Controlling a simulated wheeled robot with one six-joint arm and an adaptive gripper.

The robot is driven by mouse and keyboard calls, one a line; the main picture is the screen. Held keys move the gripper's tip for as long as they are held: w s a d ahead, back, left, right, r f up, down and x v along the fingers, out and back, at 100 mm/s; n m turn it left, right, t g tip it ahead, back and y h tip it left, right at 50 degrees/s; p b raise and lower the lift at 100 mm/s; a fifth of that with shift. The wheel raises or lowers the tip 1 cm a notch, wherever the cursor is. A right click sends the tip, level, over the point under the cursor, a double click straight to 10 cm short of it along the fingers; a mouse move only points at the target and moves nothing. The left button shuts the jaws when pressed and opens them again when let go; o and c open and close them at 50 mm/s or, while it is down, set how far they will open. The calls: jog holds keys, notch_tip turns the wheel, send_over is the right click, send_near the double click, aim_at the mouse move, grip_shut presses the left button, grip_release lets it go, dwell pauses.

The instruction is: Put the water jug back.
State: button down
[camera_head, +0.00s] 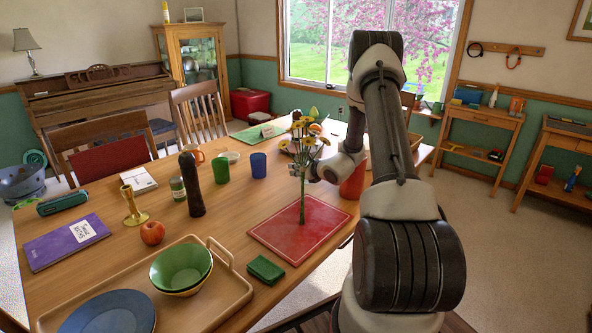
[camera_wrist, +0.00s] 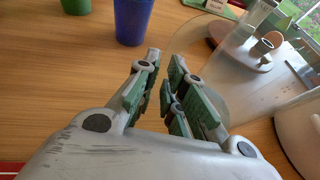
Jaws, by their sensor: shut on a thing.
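The water jug looks like the clear, see-through vessel (camera_wrist: 200,40) at the right of the wrist view. Its outline is faint, and things behind it show through. My gripper (camera_wrist: 165,60) has its two fingers close together at the near left side of this vessel, shut on it; the exact part between the fingers is hard to make out. In the head view my gripper (camera_head: 315,172) is beyond the yellow flowers, partly covered by them and by my arm. I cannot make out the jug there. Whether it touches the table is unclear.
Yellow flowers (camera_head: 305,143) stand over a red mat (camera_head: 285,232). A blue cup (camera_head: 258,166), green cup (camera_head: 221,168) and dark tall bottle (camera_head: 191,185) stand to the left. An orange-red vessel (camera_head: 353,184) is close by my arm. A wooden tray (camera_head: 232,296) lies in front.

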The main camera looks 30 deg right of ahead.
jog(key=c, duration=1.5)
grip_release()
jog(key=shift+r, duration=0.15)
jog(key=v, duration=1.2)
